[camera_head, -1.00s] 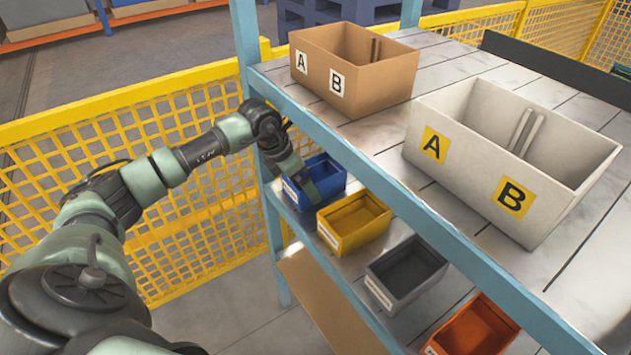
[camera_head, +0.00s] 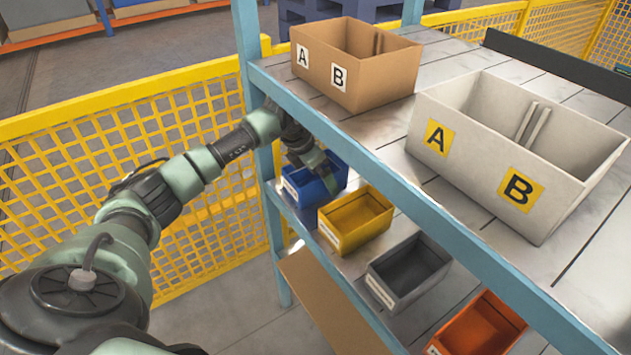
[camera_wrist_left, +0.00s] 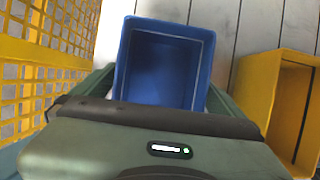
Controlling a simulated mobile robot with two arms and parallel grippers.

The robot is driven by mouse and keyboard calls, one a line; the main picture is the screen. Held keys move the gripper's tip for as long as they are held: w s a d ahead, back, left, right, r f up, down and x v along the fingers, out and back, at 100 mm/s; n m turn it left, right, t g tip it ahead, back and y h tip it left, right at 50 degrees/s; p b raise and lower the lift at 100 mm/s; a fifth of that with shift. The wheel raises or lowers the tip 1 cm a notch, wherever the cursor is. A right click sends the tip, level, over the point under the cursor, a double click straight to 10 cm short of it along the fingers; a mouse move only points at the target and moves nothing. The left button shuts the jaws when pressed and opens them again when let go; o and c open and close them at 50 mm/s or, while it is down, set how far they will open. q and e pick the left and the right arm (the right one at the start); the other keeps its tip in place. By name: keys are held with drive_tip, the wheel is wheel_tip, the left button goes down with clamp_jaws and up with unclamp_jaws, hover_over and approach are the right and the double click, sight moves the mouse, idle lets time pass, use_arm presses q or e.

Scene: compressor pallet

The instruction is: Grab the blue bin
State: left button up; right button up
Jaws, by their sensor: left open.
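The blue bin (camera_head: 309,186) sits on the lower shelf (camera_head: 301,225) at its left end, next to the yellow bin. My left gripper (camera_head: 325,172) reaches under the upper shelf and is at the blue bin. In the left wrist view the blue bin (camera_wrist_left: 165,62) lies straight ahead, with its open top facing the camera. Green finger parts of my left gripper (camera_wrist_left: 165,85) show on both sides of the bin, and the jaws are open. Whether the fingers touch the bin walls is hidden. My right gripper is not in view.
The yellow bin (camera_head: 356,219) stands close to the right, then a grey bin (camera_head: 409,272) and an orange bin (camera_head: 478,326). The upper shelf carries a brown box (camera_head: 372,85) and a white box (camera_head: 470,165). A blue post (camera_head: 246,60) and yellow mesh fence (camera_head: 180,120) are close to my arm.

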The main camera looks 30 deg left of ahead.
use_arm(q)
drive_tip(key=shift+f, duration=0.2)
idle(0.3)
drive_tip(key=c, duration=1.3)
drive_tip(key=shift+a+r, duration=0.15)
drive_tip(key=shift+r, duration=0.25)
